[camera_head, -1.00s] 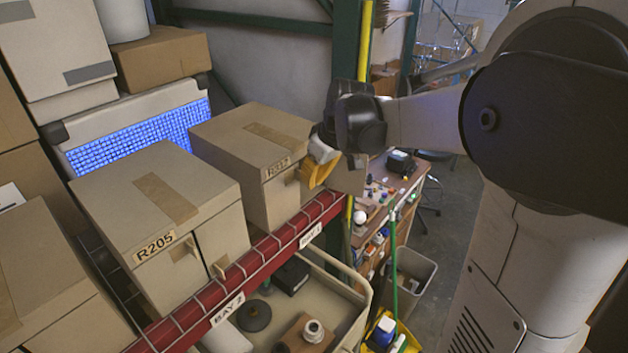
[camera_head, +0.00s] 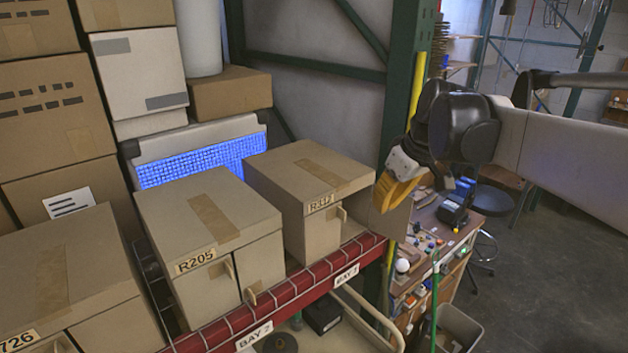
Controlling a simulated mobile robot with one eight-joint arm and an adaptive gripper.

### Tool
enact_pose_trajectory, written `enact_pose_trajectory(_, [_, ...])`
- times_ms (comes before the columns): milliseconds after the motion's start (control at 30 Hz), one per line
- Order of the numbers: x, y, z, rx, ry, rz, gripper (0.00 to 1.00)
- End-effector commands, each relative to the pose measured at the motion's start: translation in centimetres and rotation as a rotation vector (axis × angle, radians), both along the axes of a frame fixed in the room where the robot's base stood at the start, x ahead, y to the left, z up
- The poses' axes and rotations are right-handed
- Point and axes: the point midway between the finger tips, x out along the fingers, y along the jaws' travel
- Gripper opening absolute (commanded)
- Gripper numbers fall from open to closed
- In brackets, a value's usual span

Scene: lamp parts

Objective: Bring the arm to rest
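My gripper (camera_head: 396,187) is at the end of my arm, right of centre in the head view.
Boxes R205 (camera_head: 206,217) and 726 (camera_head: 62,262) stand on the red-beamed shelf (camera_head: 305,296). The green rack post (camera_head: 408,70) is close behind my gripper. A cluttered workbench (camera_head: 462,235) and a grey bin (camera_head: 460,325) are lower right. Open floor (camera_head: 550,260) lies farther right.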

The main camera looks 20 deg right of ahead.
Motion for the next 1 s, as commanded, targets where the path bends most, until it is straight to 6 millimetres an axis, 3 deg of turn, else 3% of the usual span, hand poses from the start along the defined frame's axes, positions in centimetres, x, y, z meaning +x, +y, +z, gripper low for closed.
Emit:
enact_pose_trajectory(133, [-0.3, 0.4, -0.7, 0.000, -0.002, -0.003, 0.00])
enact_pose_trajectory(267, [-1.6, 2.0, -4.4, -0.007, -0.014, -0.031, 0.00])
enact_pose_trajectory(500, [-6.3, 6.6, -16.0, -0.019, -0.069, -0.127, 0.00])
enact_pose_trajectory(800, [-12.3, 10.9, -31.2, 0.001, -0.165, -0.241, 0.00])
enact_pose_trajectory(900, [-13.8, 11.8, -35.4, 0.015, -0.195, -0.269, 0.00])
enact_pose_trajectory(1000, [-14.8, 12.4, -38.3, 0.027, -0.218, -0.290, 0.00])
